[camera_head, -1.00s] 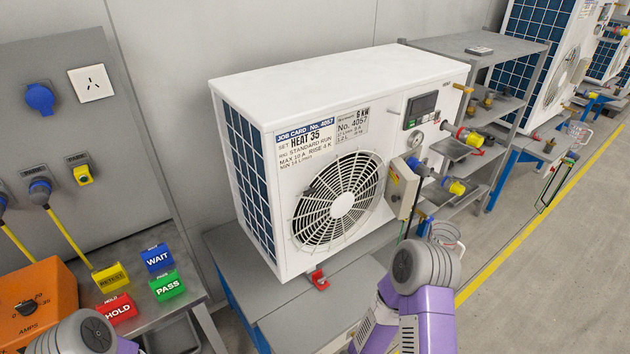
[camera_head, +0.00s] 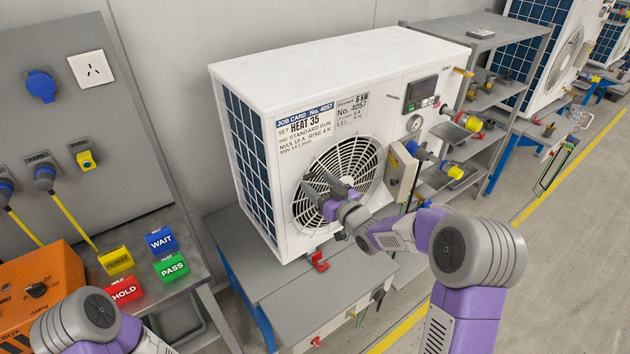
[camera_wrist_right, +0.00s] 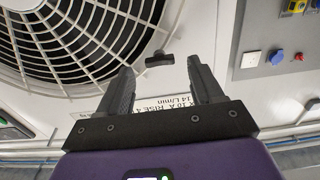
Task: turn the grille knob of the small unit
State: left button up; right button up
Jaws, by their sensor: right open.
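In the right wrist view a small dark knob (camera_wrist_right: 158,60) sits on the white panel beside the grille (camera_wrist_right: 60,40). My right gripper (camera_head: 323,186) is in front of the grille in the head view and seems to hide the knob there. In the wrist view my right gripper (camera_wrist_right: 160,68) is open, its fingers spread on either side of the knob, with no contact visible. My left gripper is out of view.
A gauge (camera_head: 414,123), valves and a grey box (camera_head: 402,175) stick out at the unit's right. A red clip (camera_head: 318,261) is below it. WAIT (camera_head: 160,240), PASS (camera_head: 171,267) and HOLD (camera_head: 125,290) blocks stand on the left bench.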

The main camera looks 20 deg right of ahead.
aim_at(310, 176)
jog(key=shift+x, duration=1.15)
jog(key=c, duration=1.1)
jog(key=shift+o, duration=0.2)
